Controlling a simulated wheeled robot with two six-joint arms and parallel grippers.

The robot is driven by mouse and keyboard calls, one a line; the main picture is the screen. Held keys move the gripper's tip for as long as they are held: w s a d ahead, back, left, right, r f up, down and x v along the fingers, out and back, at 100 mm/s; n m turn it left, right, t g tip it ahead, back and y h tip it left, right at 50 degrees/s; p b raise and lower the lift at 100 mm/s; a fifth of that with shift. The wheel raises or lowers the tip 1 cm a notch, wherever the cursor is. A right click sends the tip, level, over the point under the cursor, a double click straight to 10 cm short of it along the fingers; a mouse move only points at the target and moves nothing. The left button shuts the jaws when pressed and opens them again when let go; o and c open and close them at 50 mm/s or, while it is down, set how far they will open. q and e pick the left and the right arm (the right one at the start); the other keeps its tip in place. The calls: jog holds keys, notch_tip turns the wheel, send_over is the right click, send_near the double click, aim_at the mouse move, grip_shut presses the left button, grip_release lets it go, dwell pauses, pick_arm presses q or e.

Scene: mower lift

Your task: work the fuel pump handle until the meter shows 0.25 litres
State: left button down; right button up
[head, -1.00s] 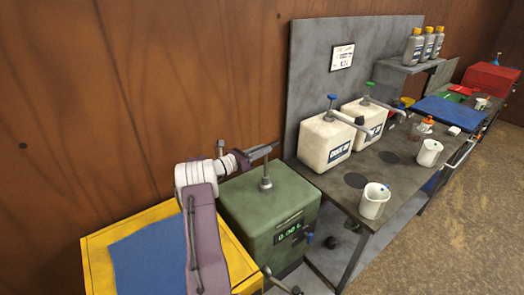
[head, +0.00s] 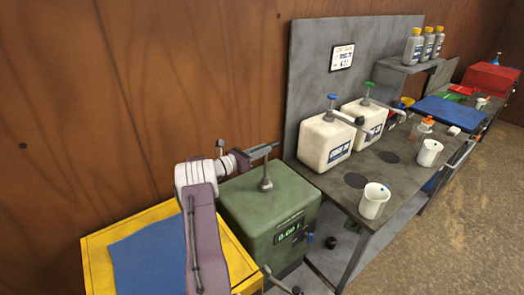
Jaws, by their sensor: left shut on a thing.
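The fuel pump is a green box (head: 262,212) with a grey post and a handle (head: 265,150) on top. The meter (head: 291,232) on its front face shows green digits that look like 0.00 L. My left gripper (head: 244,158) is shut on the left part of the handle, above the box, and its fingers partly hide the grip.
A yellow cabinet with a blue mat (head: 150,262) stands left of the pump. A grey bench (head: 340,191) to the right carries two white pump canisters (head: 324,143), white jugs (head: 374,202) and bottles. The wooden wall is close behind the pump.

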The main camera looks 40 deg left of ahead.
pick_arm(q)
notch_tip(320, 180, down, 11)
jog(key=b, duration=0.9)
jog(key=shift+r, duration=0.1)
jog(key=shift+d+r, duration=0.1)
jog(key=c, duration=1.5)
grip_release()
jog(key=shift+o, duration=1)
jog(key=v, duration=0.9)
jog(key=shift+b, duration=0.45)
